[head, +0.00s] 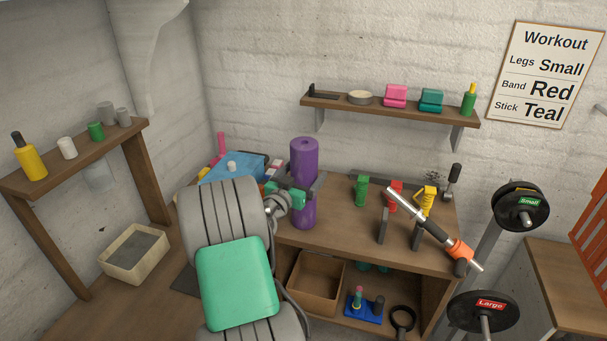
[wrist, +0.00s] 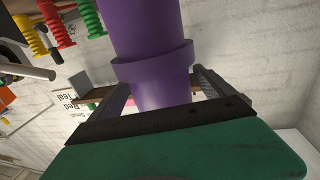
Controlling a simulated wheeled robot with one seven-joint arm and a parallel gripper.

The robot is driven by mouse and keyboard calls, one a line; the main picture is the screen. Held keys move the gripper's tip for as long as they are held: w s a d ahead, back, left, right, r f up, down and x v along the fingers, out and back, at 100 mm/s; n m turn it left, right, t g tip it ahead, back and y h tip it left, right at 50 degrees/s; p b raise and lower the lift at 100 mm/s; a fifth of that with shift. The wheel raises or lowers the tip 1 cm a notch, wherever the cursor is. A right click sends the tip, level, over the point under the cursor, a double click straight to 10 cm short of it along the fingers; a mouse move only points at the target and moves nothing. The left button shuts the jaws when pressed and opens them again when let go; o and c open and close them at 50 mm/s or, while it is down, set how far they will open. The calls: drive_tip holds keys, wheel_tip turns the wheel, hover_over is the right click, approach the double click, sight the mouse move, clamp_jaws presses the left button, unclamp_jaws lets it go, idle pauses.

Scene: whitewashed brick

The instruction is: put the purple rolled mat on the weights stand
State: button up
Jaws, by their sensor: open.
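The purple rolled mat (head: 303,160) stands upright on the wooden workbench (head: 335,245), near its left end. In the wrist view the mat (wrist: 145,35) runs down between my fingers, with a wider band around it. My gripper (head: 303,191) is open, with one finger on each side of the mat; it also shows in the wrist view (wrist: 163,88). I cannot tell whether either finger touches the mat. The weights stand (head: 481,260) is to the right of the bench, holding a plate marked Small (head: 520,207) and one marked Large (head: 484,311). My arm hides part of the bench's left end.
Green, red and yellow grips (head: 362,191) and a bar with an orange collar (head: 460,250) are on the bench between mat and stand. A wall shelf (head: 390,108) hangs above. A blue box (head: 235,168) is left of the mat. A wooden table (head: 560,280) stands at right.

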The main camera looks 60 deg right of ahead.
drive_tip(key=a+b, duration=0.4)
drive_tip(key=a, duration=0.8)
drive_tip(key=w+a+f+n+t+y, duration=0.25)
drive_tip(key=w+a+y, duration=0.2)
drive_tip(key=a, duration=0.35)
drive_tip(key=w+a+f+n+t+y, duration=0.2)
drive_tip(key=w+a+f+n+y, duration=0.15)
drive_tip(key=w+a, duration=0.35)
drive_tip(key=s+a+n+y, duration=0.2)
drive_tip(key=a+n+y, duration=0.3)
drive_tip(key=a, duration=1)
drive_tip(key=s+a+n+y, duration=0.3)
drive_tip(key=a+n+y, duration=0.2)
drive_tip(key=a, duration=1)
drive_tip(key=n, duration=0.2)
drive_tip(key=shift+s+f+n, duration=0.3)
drive_tip(key=shift+s, duration=0.05)
drive_tip(key=shift+a+g, duration=0.1)
drive_tip(key=shift+g, duration=0.15)
